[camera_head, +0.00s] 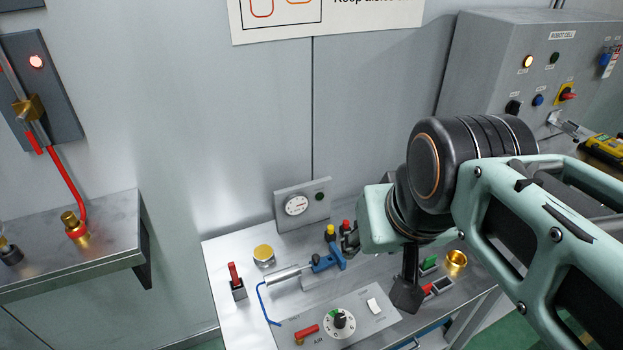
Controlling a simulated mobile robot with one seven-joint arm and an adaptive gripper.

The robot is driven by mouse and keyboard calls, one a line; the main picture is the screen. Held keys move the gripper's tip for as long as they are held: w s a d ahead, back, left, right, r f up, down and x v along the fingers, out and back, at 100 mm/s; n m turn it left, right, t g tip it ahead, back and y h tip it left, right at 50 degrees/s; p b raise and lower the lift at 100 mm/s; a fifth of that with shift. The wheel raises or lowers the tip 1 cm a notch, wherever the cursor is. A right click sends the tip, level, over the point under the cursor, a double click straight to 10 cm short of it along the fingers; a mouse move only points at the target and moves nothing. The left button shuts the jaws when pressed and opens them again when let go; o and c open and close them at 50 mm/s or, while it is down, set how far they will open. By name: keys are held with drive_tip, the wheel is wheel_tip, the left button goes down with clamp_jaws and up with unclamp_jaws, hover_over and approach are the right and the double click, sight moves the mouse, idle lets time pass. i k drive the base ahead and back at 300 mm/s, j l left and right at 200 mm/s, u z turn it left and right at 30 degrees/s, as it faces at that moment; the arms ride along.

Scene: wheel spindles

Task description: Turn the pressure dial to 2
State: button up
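A round white dial (338,326) with a black knob, a green patch and small markings sits on a grey panel at the bottom centre of the bench. The markings are too small to read, so I cannot tell where the knob points. My gripper (406,298) hangs down to the right of the dial, apart from it, above the right part of the panel. It shows as one dark shape, so the gap between its fingers cannot be made out. No object shows in it. A round gauge (297,205) stands on an upright plate behind.
A red-handled valve (306,332) and a white rocker switch (374,305) flank the dial. A blue tool (328,262), a red-topped holder (237,282) and a brass cup (456,262) stand on the bench (222,252). A control box (500,60) is at the back right.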

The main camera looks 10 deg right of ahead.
sight(340, 319)
drive_tip(key=k+l+u, duration=0.1)
drive_tip(key=l, duration=0.35)
drive_tip(key=i+j+z, duration=0.1)
drive_tip(key=j+z, duration=0.2)
drive_tip(key=l+u, duration=0.15)
drive_tip(key=k+l+u, duration=0.15)
drive_tip(key=l, duration=0.15)
drive_tip(key=k, duration=1.25)
